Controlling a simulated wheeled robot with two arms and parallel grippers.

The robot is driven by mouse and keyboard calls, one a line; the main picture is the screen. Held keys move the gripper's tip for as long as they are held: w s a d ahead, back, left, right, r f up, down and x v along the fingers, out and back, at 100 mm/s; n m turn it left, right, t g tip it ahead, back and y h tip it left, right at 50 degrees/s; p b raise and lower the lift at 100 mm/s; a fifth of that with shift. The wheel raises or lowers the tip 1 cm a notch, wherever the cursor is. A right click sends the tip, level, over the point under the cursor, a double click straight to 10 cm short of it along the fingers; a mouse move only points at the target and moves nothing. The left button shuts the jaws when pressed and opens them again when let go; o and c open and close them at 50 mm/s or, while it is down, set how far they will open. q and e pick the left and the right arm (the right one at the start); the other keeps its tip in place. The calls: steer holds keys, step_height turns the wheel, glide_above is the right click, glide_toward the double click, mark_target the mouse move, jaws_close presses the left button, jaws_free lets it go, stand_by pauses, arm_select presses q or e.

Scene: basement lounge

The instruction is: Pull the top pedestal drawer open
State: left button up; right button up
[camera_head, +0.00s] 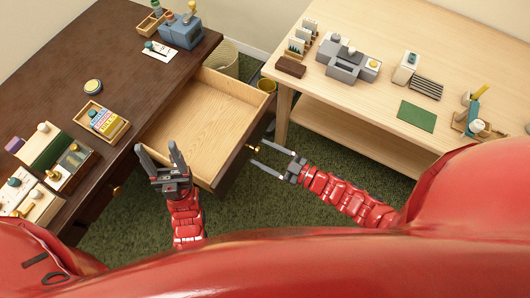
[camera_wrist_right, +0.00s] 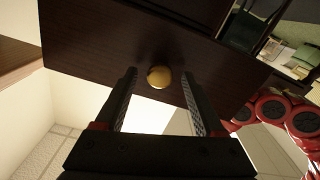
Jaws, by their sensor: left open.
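The top pedestal drawer (camera_head: 210,112) is pulled out from the dark desk (camera_head: 130,60), its pale wooden inside bare and empty. Its dark front carries a round brass knob, clear in the right wrist view (camera_wrist_right: 159,77). My right gripper (camera_head: 256,152) is open at the drawer front. In the right wrist view (camera_wrist_right: 160,95) the knob shows between its spread fingers, with a gap on both sides. I cannot tell how deep the knob sits between them. My left gripper (camera_head: 158,147) is open, fingers up, at the drawer's near left corner; I cannot tell whether it touches.
A light wooden table (camera_head: 330,120) with several desk items stands to the right. Trays and boxes line the dark desk. Green carpet (camera_head: 240,205) lies clear below.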

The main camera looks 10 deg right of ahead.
steer(key=v, duration=1.7)
steer(key=shift+s+d, duration=0.15)
